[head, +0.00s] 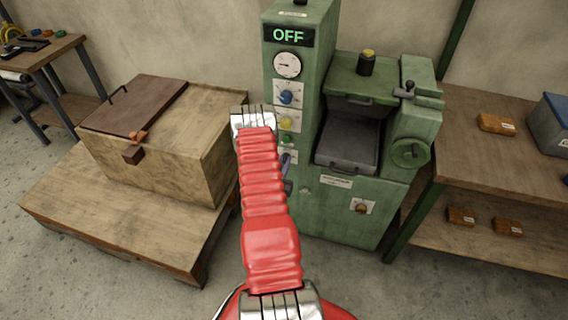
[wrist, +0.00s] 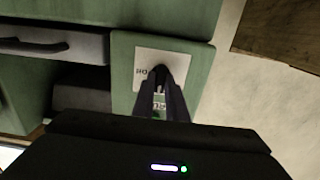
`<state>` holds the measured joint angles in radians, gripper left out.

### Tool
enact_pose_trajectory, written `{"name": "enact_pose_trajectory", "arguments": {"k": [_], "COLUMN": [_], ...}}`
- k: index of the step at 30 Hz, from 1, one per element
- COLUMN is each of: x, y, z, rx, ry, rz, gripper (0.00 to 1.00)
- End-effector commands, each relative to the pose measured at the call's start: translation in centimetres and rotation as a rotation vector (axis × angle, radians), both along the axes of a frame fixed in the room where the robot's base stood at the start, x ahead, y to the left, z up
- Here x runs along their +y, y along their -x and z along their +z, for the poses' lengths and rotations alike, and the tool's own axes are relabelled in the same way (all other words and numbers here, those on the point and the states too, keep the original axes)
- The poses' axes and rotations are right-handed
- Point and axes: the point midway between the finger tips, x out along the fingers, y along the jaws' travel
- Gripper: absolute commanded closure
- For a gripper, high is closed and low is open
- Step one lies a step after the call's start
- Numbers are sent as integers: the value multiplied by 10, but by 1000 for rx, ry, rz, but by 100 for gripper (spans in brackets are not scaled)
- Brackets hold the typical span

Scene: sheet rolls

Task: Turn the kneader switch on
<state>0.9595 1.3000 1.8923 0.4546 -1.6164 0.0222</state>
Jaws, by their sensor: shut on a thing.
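The green kneader machine (head: 382,80) stands at the centre, with a display (head: 288,36) that reads OFF in green letters. Its narrow front column carries a gauge, a blue knob (head: 286,97), a yellow button (head: 287,123) and a green button (head: 286,140) below it. In the wrist view, a white label plate (wrist: 143,67) with upside-down lettering sits on the green front. My gripper (wrist: 160,93) is in front of that plate, shut on a small switch there, which the fingers mostly hide. In the head view, my red arm covers part of the column.
A wooden box (head: 165,150) with a brown lid stands on a low pallet (head: 120,225) at the left. A grey tray (head: 348,143) juts from the machine beside the column. A shelf (head: 490,165) with small brown packs stands at the right.

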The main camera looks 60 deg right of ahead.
Motion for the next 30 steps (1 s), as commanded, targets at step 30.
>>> {"name": "enact_pose_trajectory", "arguments": {"k": [30], "x": [0], "y": [2], "z": [0], "rx": [-343], "ry": [-54], "rz": [0], "gripper": [100]}}
